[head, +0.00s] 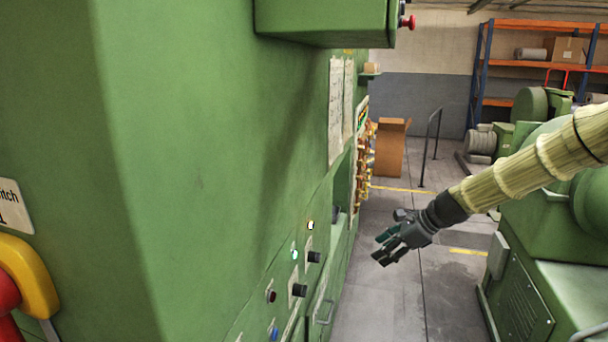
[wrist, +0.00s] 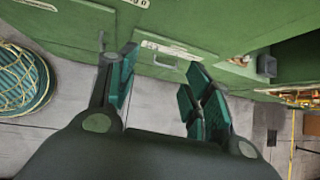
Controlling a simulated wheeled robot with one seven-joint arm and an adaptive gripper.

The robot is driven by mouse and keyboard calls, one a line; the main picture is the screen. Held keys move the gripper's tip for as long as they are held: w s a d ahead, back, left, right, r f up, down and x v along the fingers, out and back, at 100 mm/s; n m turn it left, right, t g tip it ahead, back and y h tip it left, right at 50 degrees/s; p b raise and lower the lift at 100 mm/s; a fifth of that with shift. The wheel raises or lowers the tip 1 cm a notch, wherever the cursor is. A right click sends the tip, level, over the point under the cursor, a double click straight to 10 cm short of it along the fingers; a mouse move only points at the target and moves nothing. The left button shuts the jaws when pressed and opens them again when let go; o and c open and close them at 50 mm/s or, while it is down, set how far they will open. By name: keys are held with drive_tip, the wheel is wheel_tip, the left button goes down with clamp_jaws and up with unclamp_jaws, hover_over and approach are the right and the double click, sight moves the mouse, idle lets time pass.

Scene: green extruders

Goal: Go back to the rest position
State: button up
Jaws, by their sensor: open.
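My gripper (head: 384,247) is at the end of my arm, which reaches in from the right in the head view. It hangs over the aisle floor, to the right of the green machine's control panel and apart from it. In the wrist view the two teal-padded fingers (wrist: 160,95) are spread apart with nothing between them. The green machine (head: 220,150) fills the left of the head view. Its panel has several knobs and buttons, with a lit green button (head: 294,254) and a dark knob (head: 299,290).
A red and yellow switch handle (head: 25,275) is at the left edge. Another green machine (head: 560,290) stands at the right. A cardboard box (head: 391,150) and a shelf rack (head: 520,62) are farther back. The grey aisle floor (head: 385,300) is clear.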

drive_tip(key=s+f+n+g+h+b, duration=0.1)
drive_tip(key=s+f+n+h, duration=0.15)
drive_tip(key=s+f, duration=0.65)
drive_tip(key=s+f+n+g+h+b, duration=0.1)
drive_tip(key=s+f+n+b, duration=0.2)
drive_tip(key=f, duration=1.1)
drive_tip(key=s+f+n+g+h, duration=0.1)
drive_tip(key=s+f+n, duration=0.1)
drive_tip(key=s+f, duration=0.75)
drive_tip(key=s+f+n+b, duration=0.1)
drive_tip(key=s+f+n, duration=0.3)
drive_tip(key=s, duration=0.6)
drive_tip(key=s+f+n+h+b, duration=0.1)
drive_tip(key=s+f+n+b, duration=0.1)
drive_tip(key=s+f+n, duration=0.3)
drive_tip(key=s+f+n+g+h+b, duration=0.1)
drive_tip(key=s+f+n, duration=0.3)
drive_tip(key=s+f, duration=0.6)
drive_tip(key=s+b, duration=0.1)
drive_tip(key=s, duration=0.4)
drive_tip(key=shift+s+d+f, duration=0.15)
drive_tip(key=shift+s+f, duration=0.05)
drive_tip(key=shift+s, duration=0.1)
drive_tip(key=shift+n+h, duration=0.25)
